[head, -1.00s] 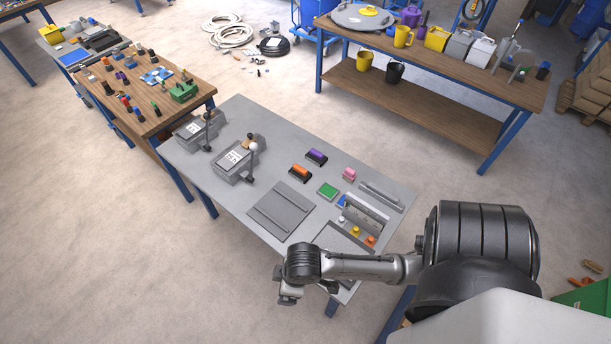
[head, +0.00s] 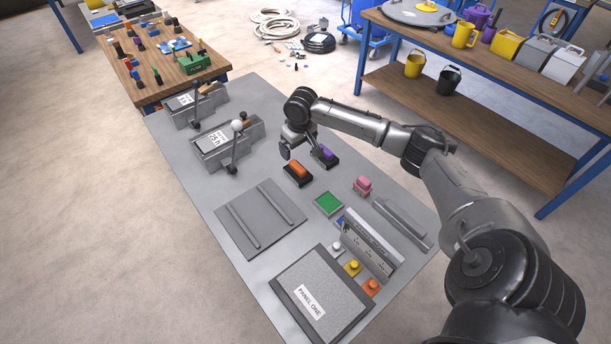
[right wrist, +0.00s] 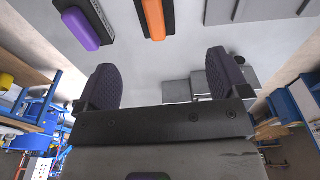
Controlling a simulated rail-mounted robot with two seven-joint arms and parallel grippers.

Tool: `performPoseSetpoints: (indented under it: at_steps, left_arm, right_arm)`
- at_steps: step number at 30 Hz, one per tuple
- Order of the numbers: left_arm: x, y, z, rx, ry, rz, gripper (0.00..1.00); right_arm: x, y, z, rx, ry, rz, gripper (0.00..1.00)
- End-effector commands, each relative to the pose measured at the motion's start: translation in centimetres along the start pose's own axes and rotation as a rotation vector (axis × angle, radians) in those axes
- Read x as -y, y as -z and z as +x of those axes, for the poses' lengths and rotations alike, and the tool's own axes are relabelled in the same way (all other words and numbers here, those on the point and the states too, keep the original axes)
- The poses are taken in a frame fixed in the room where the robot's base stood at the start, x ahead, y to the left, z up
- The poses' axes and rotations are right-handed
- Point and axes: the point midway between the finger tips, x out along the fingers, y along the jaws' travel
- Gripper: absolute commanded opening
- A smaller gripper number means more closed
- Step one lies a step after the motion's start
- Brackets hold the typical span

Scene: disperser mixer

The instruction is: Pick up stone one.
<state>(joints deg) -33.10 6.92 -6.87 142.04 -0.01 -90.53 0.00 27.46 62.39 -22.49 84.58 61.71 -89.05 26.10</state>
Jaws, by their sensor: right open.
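No label marks stone one, so I cannot tell for certain which piece it is. An orange block on a dark base (head: 298,171) and a purple block on a dark base (head: 325,153) lie on the grey table. Both show at the top of the right wrist view, purple (right wrist: 82,28) to the left of orange (right wrist: 153,17). My left gripper is not in view.
Two grey lever devices (head: 228,148) stand at the table's far left. A green block (head: 328,203), a pink piece (head: 362,185), a grey railed plate (head: 260,218), coloured buttons (head: 353,268) and a panel (head: 320,300) lie nearer. Bare tabletop lies left of the orange block.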

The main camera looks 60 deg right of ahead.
Motion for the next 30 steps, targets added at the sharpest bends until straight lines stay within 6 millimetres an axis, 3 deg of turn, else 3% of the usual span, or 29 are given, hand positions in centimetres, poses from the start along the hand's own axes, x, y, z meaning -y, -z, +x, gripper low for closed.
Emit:
performPoseSetpoints:
  at_steps: [5,15,30]
  left_arm:
    - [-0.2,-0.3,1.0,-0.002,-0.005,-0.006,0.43]
    - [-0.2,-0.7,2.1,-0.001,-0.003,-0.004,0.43]
    - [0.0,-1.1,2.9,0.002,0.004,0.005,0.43]
  right_arm:
    - [-0.8,0.4,1.7,-0.001,0.004,0.029,0.94]
    - [-0.8,0.4,7.0,-0.002,0.004,0.029,0.94]
    - [-0.7,0.3,9.9,-0.003,0.003,0.026,0.94]
